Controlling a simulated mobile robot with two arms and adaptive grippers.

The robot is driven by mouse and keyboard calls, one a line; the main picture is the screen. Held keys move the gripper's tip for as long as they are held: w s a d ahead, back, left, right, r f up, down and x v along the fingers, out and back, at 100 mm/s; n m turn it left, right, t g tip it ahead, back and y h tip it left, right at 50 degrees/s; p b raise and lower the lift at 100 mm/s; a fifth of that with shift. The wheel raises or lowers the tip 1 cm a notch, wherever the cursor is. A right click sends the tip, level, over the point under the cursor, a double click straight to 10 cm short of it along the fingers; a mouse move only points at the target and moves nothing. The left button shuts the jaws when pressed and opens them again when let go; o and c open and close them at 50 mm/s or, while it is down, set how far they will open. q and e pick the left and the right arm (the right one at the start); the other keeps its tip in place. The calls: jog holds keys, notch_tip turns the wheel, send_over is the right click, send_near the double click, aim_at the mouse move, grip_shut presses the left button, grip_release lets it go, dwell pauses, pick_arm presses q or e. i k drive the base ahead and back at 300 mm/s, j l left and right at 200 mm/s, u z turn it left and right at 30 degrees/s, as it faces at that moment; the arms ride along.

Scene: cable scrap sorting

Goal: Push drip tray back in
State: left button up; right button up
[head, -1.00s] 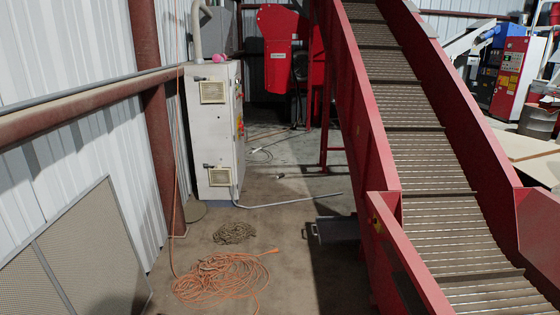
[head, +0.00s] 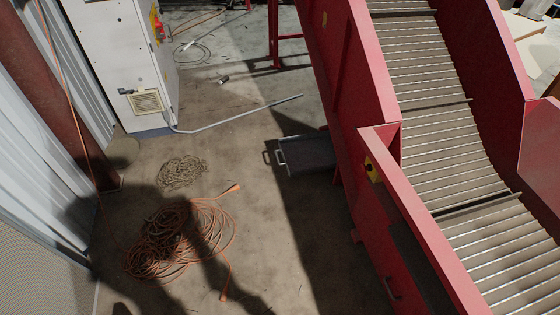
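The drip tray (head: 308,154) is a dark grey, shallow tray on the floor. It sticks out to the left from under the red conveyor (head: 345,90). Neither of my grippers is in view.
A coiled orange cable (head: 180,240) and a grey chain coil (head: 181,172) lie on the floor left of the tray. A bent grey pipe (head: 235,118) runs from the white cabinet (head: 122,62). Bare concrete (head: 245,170) lies between the coils and the tray.

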aim_at(313, 152)
jog(key=i+z, duration=0.15)
jog(key=z, duration=0.2)
jog(key=i+j+z, duration=0.75)
jog(key=k, duration=0.1)
